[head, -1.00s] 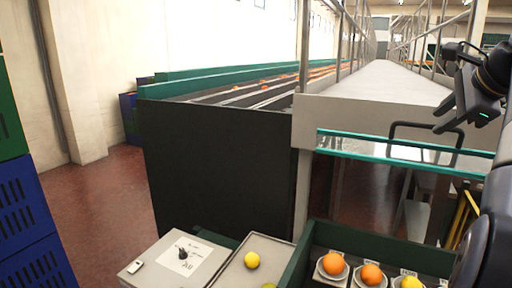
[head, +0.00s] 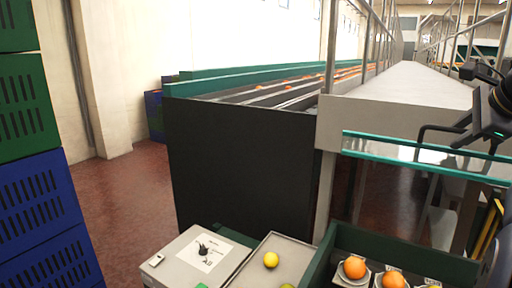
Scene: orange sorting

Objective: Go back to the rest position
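My gripper (head: 468,138) is at the right edge of the head view, raised above the glass-edged shelf. It is dark, and part of it is cut off by the picture edge. Its fingers are seen from the side, so I cannot tell whether they are open or shut. Two oranges, one (head: 354,267) and another (head: 393,280), sit on pale cups in a dark green tray (head: 400,240) at the bottom right. A yellow fruit (head: 271,259) lies on a grey tray (head: 284,243) to their left. A greenish fruit is partly cut off below it.
Stacked green crates (head: 28,105) and blue crates (head: 40,210) fill the left edge. A dark conveyor side (head: 235,165) stands ahead. Red floor (head: 125,200) is clear between crates and conveyor.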

